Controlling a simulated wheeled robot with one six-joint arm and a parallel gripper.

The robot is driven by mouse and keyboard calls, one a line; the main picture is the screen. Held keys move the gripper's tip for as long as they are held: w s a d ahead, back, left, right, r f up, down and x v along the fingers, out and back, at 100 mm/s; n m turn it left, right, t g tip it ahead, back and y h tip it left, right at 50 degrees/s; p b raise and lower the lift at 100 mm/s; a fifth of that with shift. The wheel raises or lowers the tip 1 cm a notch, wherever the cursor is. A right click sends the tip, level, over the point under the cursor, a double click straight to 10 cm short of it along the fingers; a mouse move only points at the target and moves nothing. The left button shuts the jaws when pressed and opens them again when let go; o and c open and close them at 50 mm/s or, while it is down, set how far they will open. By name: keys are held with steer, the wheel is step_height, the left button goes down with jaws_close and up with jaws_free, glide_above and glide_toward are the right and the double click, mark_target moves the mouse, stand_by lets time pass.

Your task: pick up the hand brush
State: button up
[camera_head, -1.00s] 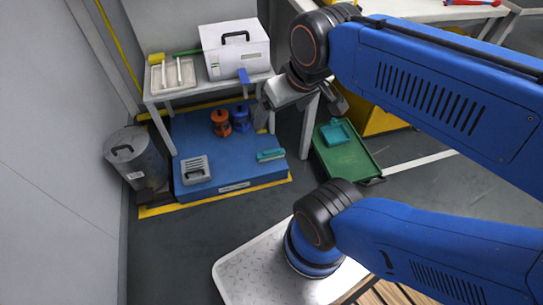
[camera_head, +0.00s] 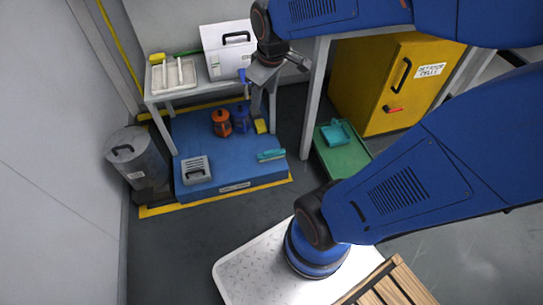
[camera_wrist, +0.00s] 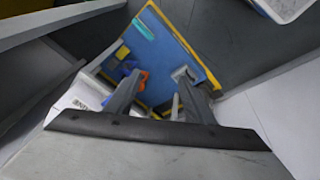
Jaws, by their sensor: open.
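The hand brush (camera_head: 271,155) is teal and lies on the right front part of the blue platform (camera_head: 225,174) in the head view. In the wrist view it shows as a teal bar (camera_wrist: 143,28) near the platform's far edge, beyond the fingertips. My gripper (camera_head: 258,95) is above and behind the brush in the head view, near the bench's right end, and apart from it. In the wrist view my gripper (camera_wrist: 157,84) has its two fingers spread, with nothing held between them.
Orange (camera_head: 221,122) and blue (camera_head: 240,119) lantern-like items and a grey box (camera_head: 195,170) stand on the platform. A bench with a white case (camera_head: 229,52) is behind. A teal dustpan (camera_head: 336,133) lies in a green tray (camera_head: 343,160). A metal bin (camera_head: 136,158) is left.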

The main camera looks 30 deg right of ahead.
steer(key=w+d+f+n, duration=0.3)
steer(key=w+f, duration=0.4)
steer(key=w, duration=0.1)
steer(key=n+g, duration=0.3)
steer(key=n, duration=0.4)
glide_above(271, 151)
step_height(271, 151, down, 30)
steer(key=f, duration=1.2)
steer(key=shift+a+f, duration=0.2)
steer(key=shift+f, duration=0.15)
steer(key=shift+s+d+f, duration=0.1)
steer(key=shift+d+f, duration=0.05)
steer(key=shift+f, duration=1.2)
steer(key=shift+d+f, duration=0.1)
steer(key=shift+f, duration=1.2)
jaws_close()
